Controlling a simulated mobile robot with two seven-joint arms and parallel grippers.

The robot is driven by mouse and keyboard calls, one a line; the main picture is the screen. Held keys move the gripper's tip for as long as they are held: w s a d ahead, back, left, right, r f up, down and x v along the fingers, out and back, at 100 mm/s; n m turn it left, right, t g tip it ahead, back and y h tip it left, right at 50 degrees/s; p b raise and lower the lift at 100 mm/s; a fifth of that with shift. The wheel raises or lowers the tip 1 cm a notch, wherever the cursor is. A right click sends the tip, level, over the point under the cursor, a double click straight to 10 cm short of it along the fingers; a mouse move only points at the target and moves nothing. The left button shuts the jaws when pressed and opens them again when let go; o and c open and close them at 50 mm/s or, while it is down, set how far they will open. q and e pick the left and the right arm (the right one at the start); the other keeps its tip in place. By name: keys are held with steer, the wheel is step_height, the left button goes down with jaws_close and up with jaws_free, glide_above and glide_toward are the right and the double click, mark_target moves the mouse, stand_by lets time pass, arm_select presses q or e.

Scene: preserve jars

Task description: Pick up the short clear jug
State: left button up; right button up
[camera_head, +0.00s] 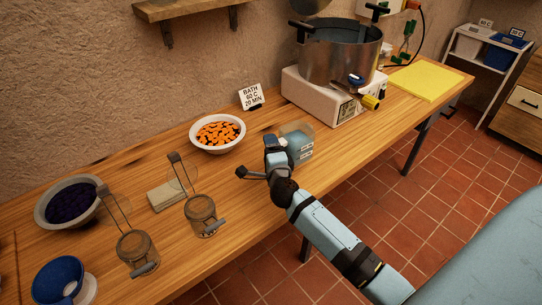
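A short clear jug (303,147) with pale marks on its side stands on the wooden table, in front of the white bath unit. Its left side is partly hidden behind my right gripper. My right gripper (256,157) comes in from the lower right, with its two dark fingertips spread apart. It is just left of the jug in the picture, and nothing shows between the fingers. I cannot tell whether the gripper touches the jug. My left gripper is not in view.
Two clip-top jars (138,252) (201,215) with raised lids stand at the front left. A bowl of orange pieces (219,133) and a sign (251,97) are behind. A large pot (341,58) sits on the bath unit (318,99). A yellow mat (426,81) lies right.

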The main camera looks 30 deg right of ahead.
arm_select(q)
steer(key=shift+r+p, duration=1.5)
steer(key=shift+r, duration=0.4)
arm_select(e)
step_height(320, 180, up, 15)
steer(key=shift+r, duration=0.1)
steer(key=o, duration=0.3)
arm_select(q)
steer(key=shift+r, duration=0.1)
arm_select(e)
steer(key=c, duration=0.3)
